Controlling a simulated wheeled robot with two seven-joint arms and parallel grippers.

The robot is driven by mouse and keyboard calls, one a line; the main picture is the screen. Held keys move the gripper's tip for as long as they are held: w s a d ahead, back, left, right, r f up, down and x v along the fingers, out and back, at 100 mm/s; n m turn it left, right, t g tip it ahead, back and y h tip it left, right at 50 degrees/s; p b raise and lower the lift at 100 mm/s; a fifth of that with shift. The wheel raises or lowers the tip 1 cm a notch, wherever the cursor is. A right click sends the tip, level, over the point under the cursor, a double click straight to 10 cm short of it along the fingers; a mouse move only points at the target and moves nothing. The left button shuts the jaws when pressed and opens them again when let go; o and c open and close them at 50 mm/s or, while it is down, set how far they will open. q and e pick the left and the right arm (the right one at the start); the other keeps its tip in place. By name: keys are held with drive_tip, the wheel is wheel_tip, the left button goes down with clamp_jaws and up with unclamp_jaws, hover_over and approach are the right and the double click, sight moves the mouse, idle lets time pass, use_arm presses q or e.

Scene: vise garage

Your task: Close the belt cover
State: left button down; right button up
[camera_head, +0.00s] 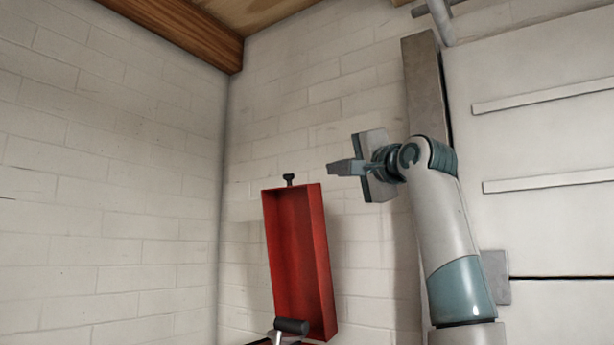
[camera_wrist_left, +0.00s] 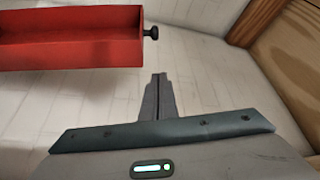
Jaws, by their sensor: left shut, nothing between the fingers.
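The red belt cover (camera_head: 297,255) stands open and upright in the head view, its hollow inside showing. A black knob (camera_head: 289,179) sits at its top end. My left gripper (camera_head: 332,168) is to the right of the knob and slightly above the cover's top, apart from both. Its fingers are shut and empty. In the left wrist view the closed fingertips (camera_wrist_left: 159,77) point toward the wall, with the red cover (camera_wrist_left: 75,50) at upper left and its knob (camera_wrist_left: 151,33) near the fingers' line. The cover's lower end is partly hidden. My right gripper is not in view.
A black cylindrical handle (camera_head: 291,326) on a metal rod shows in front of the cover's bottom end. White brick walls (camera_head: 120,180) meet in a corner behind. A wooden beam (camera_head: 190,28) runs overhead. A pale panelled door (camera_head: 545,130) is at right.

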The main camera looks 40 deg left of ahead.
use_arm(q)
drive_tip(key=p+x, duration=0.2)
drive_tip(key=x, duration=0.3)
drive_tip(key=p+x, duration=0.3)
drive_tip(key=x, duration=0.2)
drive_tip(key=shift+s+a+f, duration=0.1)
drive_tip(key=shift+s+a, duration=0.05)
drive_tip(key=shift+s, duration=0.1)
drive_tip(key=shift+s+a+f+p, duration=0.1)
drive_tip(key=shift+s+f+p, duration=0.05)
drive_tip(key=shift+s+p, duration=0.3)
drive_tip(key=shift+s+d+f+p, duration=0.1)
drive_tip(key=shift+s+f+p, duration=0.05)
drive_tip(key=shift+s, duration=0.3)
drive_tip(key=shift+s+d+f+p, duration=0.1)
drive_tip(key=shift+s+d+p, duration=0.05)
drive_tip(key=shift+s, duration=0.35)
drive_tip(key=shift+s+a+f, duration=0.15)
drive_tip(key=shift+s+f, duration=0.1)
drive_tip(key=shift+s, duration=0.05)
